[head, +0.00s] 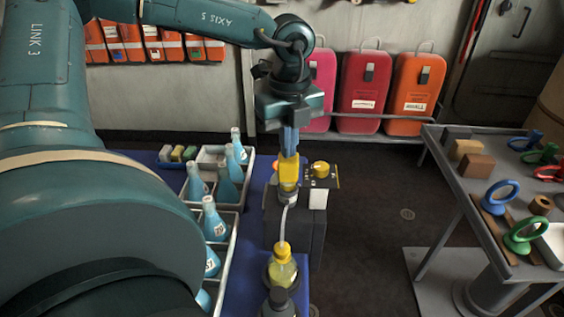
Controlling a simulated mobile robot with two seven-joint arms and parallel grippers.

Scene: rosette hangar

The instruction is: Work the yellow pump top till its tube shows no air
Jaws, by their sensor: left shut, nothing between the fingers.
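The yellow pump top (289,172) stands upright on a grey collar in the middle of the head view. A pale tube (284,221) runs from below it down to a bottle with a yellow cap (282,272). The tube looks whitish, and I cannot tell whether air is inside. My left gripper (289,152) points straight down over the pump top, with its blue fingers shut and empty. The fingertips are at the top of the pump; touching or just above, I cannot tell. My right gripper is not in view.
A yellow knob (320,169) sits right of the pump on the dark unit (296,230). A pale compartment tray (233,243) with several blue bottles (213,222) is on the left. A grey table (469,190) with rings and blocks stands right.

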